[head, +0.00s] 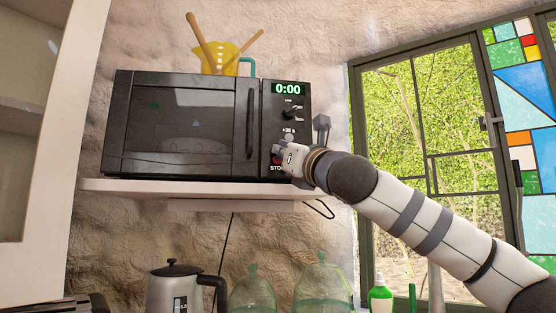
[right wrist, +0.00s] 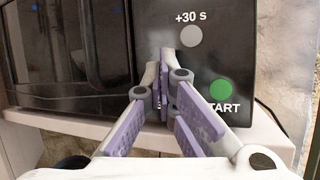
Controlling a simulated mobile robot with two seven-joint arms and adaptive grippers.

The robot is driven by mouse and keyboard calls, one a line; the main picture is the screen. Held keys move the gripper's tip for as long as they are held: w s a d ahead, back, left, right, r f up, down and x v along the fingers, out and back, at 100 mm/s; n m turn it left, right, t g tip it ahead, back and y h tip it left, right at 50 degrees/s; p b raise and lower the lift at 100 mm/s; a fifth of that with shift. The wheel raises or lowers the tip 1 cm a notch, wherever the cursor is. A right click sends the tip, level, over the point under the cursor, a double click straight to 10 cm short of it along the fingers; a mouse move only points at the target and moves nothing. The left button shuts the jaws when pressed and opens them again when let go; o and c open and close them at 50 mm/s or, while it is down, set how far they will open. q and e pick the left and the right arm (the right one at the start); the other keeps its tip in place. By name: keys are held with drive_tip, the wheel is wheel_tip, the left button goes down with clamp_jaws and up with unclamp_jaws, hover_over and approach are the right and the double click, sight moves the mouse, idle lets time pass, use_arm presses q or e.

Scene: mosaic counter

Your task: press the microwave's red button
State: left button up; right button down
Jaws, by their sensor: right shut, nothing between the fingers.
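The black microwave (head: 180,138) stands on a wall shelf, door shut, its display reading 0:00. My right gripper (head: 278,149) is shut and empty at the lower part of its control panel. A bit of the red button (head: 277,160) shows just below the fingers, above a red label that is partly covered. In the right wrist view, the shut fingers (right wrist: 165,62) point at the panel (right wrist: 232,50), left of the green START button (right wrist: 220,89) and below the grey +30 s button (right wrist: 190,36). The red button is hidden there. I cannot tell whether the fingers touch the panel. My left gripper is not in view.
The white shelf (head: 190,188) runs under the microwave. A yellow jug (head: 222,58) with wooden utensils stands on top. A kettle (head: 174,290) and glass domes (head: 322,286) stand below. A window (head: 430,130) is at the right.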

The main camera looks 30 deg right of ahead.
drive_tip(key=shift+s, duration=0.1)
drive_tip(key=shift+s+a, duration=0.25)
drive_tip(key=shift+s, duration=0.35)
drive_tip(key=s, duration=0.1)
drive_tip(key=s+a, duration=0.1)
drive_tip(key=s, duration=0.1)
drive_tip(key=s+a+p, duration=0.1)
drive_tip(key=shift+s, duration=0.35)
